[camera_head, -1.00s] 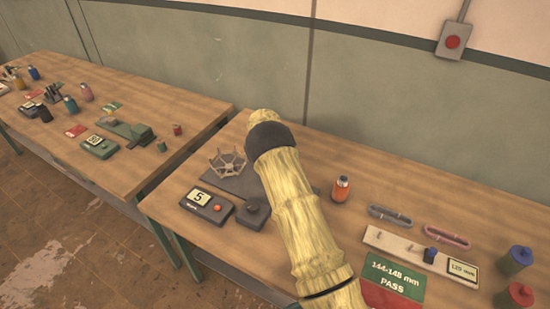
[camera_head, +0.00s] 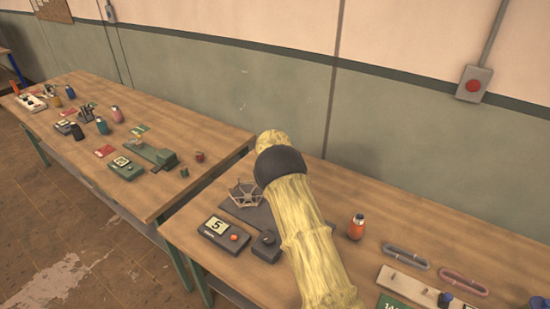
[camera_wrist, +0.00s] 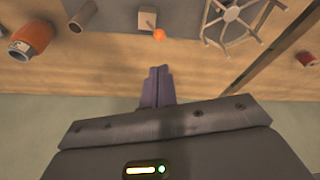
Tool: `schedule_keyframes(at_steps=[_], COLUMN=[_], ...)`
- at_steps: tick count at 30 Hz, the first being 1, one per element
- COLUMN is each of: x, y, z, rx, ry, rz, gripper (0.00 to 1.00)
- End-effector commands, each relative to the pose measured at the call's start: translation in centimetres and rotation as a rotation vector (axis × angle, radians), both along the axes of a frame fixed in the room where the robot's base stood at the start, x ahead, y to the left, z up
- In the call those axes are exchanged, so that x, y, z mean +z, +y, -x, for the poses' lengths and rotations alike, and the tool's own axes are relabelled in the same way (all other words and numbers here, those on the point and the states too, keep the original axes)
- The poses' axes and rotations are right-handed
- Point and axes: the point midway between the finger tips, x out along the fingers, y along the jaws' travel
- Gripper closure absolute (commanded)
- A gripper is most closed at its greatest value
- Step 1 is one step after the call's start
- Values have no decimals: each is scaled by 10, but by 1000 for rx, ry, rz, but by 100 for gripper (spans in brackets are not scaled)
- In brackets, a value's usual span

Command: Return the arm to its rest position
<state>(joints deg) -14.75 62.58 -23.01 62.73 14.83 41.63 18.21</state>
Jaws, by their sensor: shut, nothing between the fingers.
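My arm, in its yellow cover with a dark band (camera_head: 279,166), reaches over the right-hand bench (camera_head: 385,205) in the head view. My gripper is hidden behind the arm there. In the wrist view my gripper (camera_wrist: 158,86) is shut, its two fingers together with nothing between them. The fingers appear clear of the objects around them. The wire-frame spoked holder (camera_wrist: 236,20) and an orange bottle (camera_wrist: 32,38) lie off to either side of them.
The bench also bears a grey meter reading 5 (camera_head: 223,231), a dark knobbed box (camera_head: 266,246), the orange bottle (camera_head: 356,227), two oval rings and a pale rail (camera_head: 410,285). Another cluttered bench (camera_head: 100,190) stands left. A red wall button (camera_head: 473,85) is at upper right.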

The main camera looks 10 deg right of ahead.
Motion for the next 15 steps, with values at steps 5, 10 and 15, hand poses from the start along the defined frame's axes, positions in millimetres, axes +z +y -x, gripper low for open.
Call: schedule_keyframes(at_steps=[5,10,15], x=[4,24,53], y=[-1,-14,-28], z=[2,25,70], rx=[1,-6,8], ry=[0,9,27], rz=[-3,-22,-52], gripper=[100,100,100])
